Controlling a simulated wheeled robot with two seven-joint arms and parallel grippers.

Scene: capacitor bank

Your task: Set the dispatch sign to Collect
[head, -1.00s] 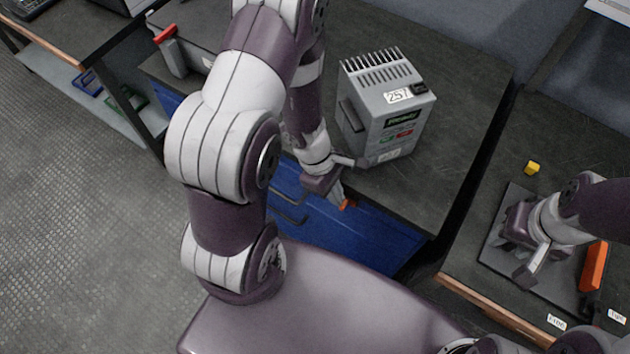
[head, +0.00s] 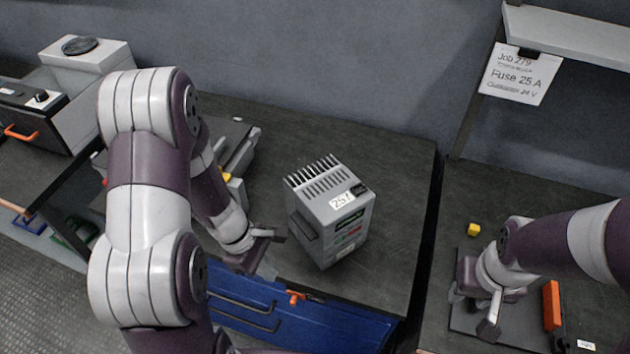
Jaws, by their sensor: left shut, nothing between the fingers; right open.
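No sign reading "Collect" can be made out in the head view. A grey finned unit (head: 310,218) marked 257 stands upright on the middle bench, with a dark green display and small green and red marks on its front, too small to read. My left gripper (head: 263,250) is shut and empty, left of the unit and above the bench's front edge, apart from the unit. My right gripper (head: 474,308) is open over a dark plate on the right bench. Nothing shows between its fingers.
A blue drawer front (head: 330,318) with an orange piece (head: 296,297) lies below the bench edge. A yellow block (head: 474,229) and orange bar (head: 551,305) are on the right bench. A job card (head: 520,73) reads Fuse 25 A. The middle bench is clear right of the unit.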

